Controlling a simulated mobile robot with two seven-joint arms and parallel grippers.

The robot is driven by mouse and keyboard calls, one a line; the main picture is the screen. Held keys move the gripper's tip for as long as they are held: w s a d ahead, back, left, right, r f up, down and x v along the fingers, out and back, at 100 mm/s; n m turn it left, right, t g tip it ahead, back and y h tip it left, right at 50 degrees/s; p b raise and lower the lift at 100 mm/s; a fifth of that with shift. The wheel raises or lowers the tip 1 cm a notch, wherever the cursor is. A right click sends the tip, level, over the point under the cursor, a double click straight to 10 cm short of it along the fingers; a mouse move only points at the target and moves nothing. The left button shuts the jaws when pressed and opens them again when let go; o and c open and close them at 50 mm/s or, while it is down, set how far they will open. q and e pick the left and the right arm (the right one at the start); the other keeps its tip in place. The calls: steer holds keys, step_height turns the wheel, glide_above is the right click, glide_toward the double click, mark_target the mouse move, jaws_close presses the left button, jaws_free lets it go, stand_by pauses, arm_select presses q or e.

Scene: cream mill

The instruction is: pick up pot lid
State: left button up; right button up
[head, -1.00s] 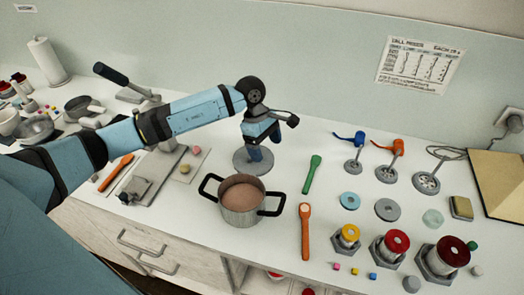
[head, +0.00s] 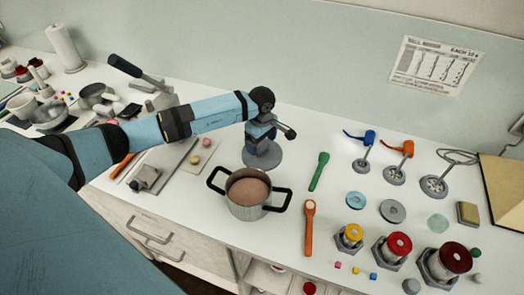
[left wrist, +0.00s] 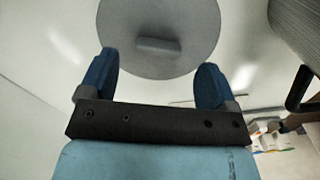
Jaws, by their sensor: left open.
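The pot lid (head: 262,157) is a flat grey disc lying on the white counter just behind the pot (head: 248,193). The pot is metal with black handles and holds brown contents. My left gripper (head: 262,145) points down over the lid. In the left wrist view, the lid (left wrist: 160,20) shows its bar handle (left wrist: 158,45) in the middle. The blue fingers of my left gripper (left wrist: 152,80) are apart and empty, with the lid beyond them and its handle roughly between their lines. My right gripper is not in view.
A green spoon (head: 319,171) and an orange spoon (head: 309,228) lie right of the lid and pot. A grey board (head: 165,160) lies left. Whisk-like tools, discs and hex-based weights fill the right side. The wall (head: 300,50) stands behind.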

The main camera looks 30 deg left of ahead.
mark_target(262, 148)
arm_select(q)
step_height(262, 148, down, 3)
steer(key=shift+w+f, duration=0.1)
steer(key=shift+f, duration=0.1)
steer(key=shift+c, duration=0.2)
steer(key=c, duration=1)
steer(key=shift+o, duration=0.2)
steer(key=shift+r, duration=0.15)
